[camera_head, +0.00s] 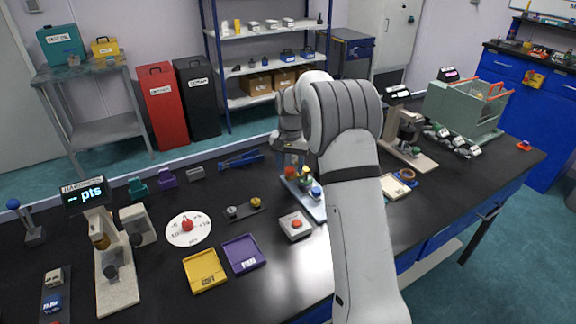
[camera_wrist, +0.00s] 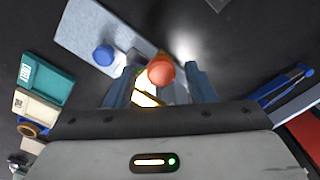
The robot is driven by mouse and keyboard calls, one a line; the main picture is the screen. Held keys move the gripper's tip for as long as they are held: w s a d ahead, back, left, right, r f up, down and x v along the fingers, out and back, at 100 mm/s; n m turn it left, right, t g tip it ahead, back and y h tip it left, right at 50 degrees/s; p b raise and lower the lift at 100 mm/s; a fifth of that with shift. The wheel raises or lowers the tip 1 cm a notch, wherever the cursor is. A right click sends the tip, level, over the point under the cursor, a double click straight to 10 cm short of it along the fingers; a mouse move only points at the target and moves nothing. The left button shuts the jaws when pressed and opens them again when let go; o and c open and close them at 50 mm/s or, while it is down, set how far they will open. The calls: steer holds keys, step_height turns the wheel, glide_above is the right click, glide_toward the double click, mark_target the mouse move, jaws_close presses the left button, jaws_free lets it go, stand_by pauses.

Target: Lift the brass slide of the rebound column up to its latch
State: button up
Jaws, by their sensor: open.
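A stand with a pale blue-grey base (camera_head: 313,208) is on the black bench in front of my arm. It also shows in the wrist view (camera_wrist: 85,30). It carries a red-orange ball (camera_wrist: 160,72), which tops a bright yellow, brass-looking part (camera_wrist: 145,88), and a blue knob (camera_wrist: 104,55). I cannot tell for sure that the yellow part is the brass slide; no latch can be made out. My gripper (camera_wrist: 162,80) is open, its two blue fingers on either side of the ball in the wrist view, with a gap each side. The head view mostly hides the gripper behind my arm.
A small box with a red button (camera_head: 296,226), a purple tray (camera_head: 243,266) and a yellow tray (camera_head: 206,284) lie to the front left. Blue tongs (camera_head: 240,160) lie behind. A machine with a pale base (camera_head: 415,160) stands to the right.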

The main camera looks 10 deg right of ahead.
steer(key=shift+f, duration=0.25)
steer(key=shift+c, duration=0.2)
jaws_close()
